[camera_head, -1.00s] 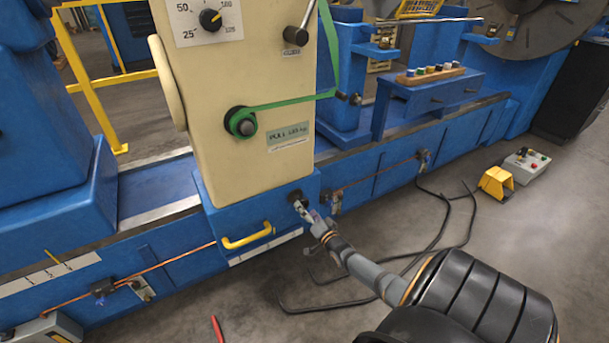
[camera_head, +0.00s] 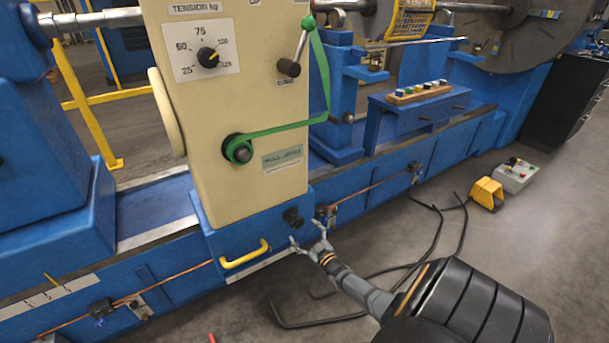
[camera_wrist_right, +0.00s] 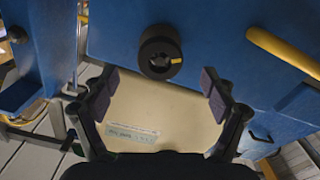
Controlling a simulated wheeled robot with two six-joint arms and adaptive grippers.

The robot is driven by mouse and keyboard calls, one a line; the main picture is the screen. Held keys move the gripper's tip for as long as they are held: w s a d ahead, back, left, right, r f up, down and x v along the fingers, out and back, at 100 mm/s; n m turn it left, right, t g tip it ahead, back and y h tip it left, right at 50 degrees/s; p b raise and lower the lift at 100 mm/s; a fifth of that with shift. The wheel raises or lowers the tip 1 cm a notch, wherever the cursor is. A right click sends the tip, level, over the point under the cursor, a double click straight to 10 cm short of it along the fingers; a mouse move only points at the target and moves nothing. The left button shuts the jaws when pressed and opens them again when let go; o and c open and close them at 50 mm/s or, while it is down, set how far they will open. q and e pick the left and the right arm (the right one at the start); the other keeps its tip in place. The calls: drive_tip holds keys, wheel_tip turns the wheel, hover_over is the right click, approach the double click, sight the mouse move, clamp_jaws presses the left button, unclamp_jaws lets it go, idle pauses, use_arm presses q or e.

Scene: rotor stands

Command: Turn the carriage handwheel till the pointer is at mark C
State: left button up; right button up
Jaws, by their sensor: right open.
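A round black knob (camera_head: 293,217) sticks out of the blue carriage base (camera_head: 226,236) under the cream housing; I cannot tell whether it is the carriage handwheel. The right wrist view shows this knob (camera_wrist_right: 160,52) with a yellow mark on its face. A cream disc (camera_head: 166,112) sits at the housing's left side. A yellow pointer (camera_head: 52,278) stands over a white marked strip (camera_head: 45,302) at lower left; its letters are unreadable. My right gripper (camera_head: 307,238) is open and empty, just below and apart from the knob, with its fingers (camera_wrist_right: 160,80) spread. My left gripper is out of view.
A yellow handle (camera_head: 245,255) is fixed left of the knob. A green strap (camera_head: 285,127) hangs on the housing beside a tension dial (camera_head: 207,57). Black cables (camera_head: 380,305), a yellow pedal (camera_head: 487,193) and a control box (camera_head: 517,175) lie on the floor at right.

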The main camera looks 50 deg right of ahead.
sight(298, 224)
drive_tip(key=shift+n, duration=1.1)
drive_tip(key=shift+w+d+f+b, duration=0.1)
drive_tip(key=shift+w+f+b, duration=0.05)
drive_tip(key=shift+w+b, duration=0.35)
drive_tip(key=shift+b+x, duration=0.7)
drive_tip(key=shift+x, duration=0.55)
drive_tip(key=shift+c, duration=0.4)
